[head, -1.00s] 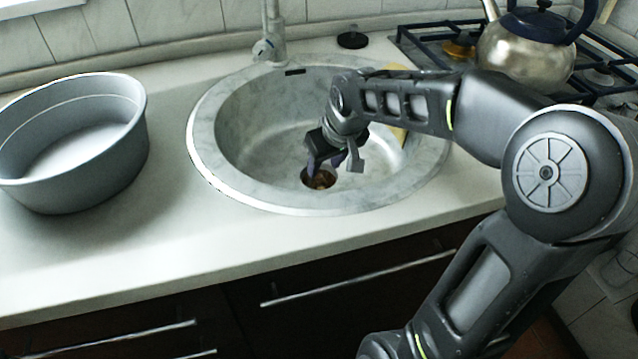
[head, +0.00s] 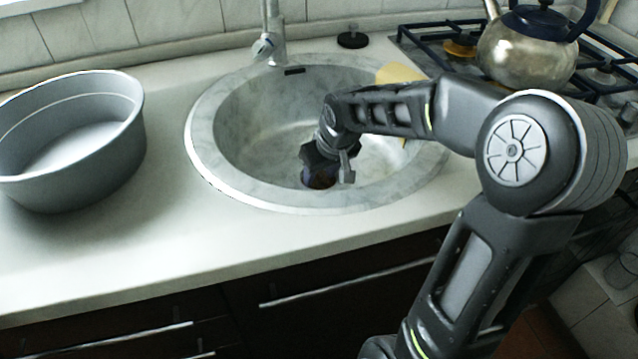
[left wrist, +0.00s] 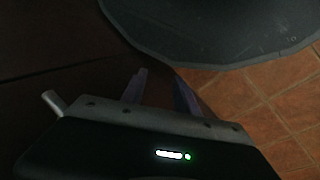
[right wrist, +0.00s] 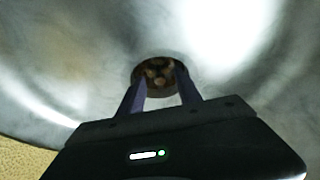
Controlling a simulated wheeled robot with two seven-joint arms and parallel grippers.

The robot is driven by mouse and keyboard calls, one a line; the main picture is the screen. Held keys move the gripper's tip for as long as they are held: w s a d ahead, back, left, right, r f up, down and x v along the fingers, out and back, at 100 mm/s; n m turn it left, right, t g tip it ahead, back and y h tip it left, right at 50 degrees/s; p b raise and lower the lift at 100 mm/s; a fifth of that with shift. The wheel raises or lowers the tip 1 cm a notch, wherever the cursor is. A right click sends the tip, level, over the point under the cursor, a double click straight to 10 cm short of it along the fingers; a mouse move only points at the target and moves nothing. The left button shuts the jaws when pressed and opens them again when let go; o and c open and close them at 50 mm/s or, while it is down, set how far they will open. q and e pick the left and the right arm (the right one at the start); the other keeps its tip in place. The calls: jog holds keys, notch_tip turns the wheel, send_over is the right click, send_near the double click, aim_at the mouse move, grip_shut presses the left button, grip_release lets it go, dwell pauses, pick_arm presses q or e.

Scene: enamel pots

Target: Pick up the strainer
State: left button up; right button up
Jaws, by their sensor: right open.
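The strainer (right wrist: 158,72) is a small round brownish piece in the drain hole at the bottom of the sink. In the head view the drain (head: 318,182) is mostly hidden by my right gripper (head: 330,176). In the right wrist view my right gripper (right wrist: 160,85) is open, with its two fingers apart and their tips at either side of the strainer's near rim. I cannot tell whether they touch it. My left gripper (left wrist: 160,88) is open and empty near the dark cabinet front and above the tiled floor; it is outside the head view.
The round metal sink (head: 225,185) is set in a pale counter (head: 100,262). A grey pot (head: 75,150) stands at left, a kettle (head: 528,48) on the stove at right. The faucet (head: 273,35) rises behind. A yellow item (head: 398,73) lies at the sink's back right edge.

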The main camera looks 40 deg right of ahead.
jog(key=shift+c, duration=0.5)
grip_shut()
dwell(0.8)
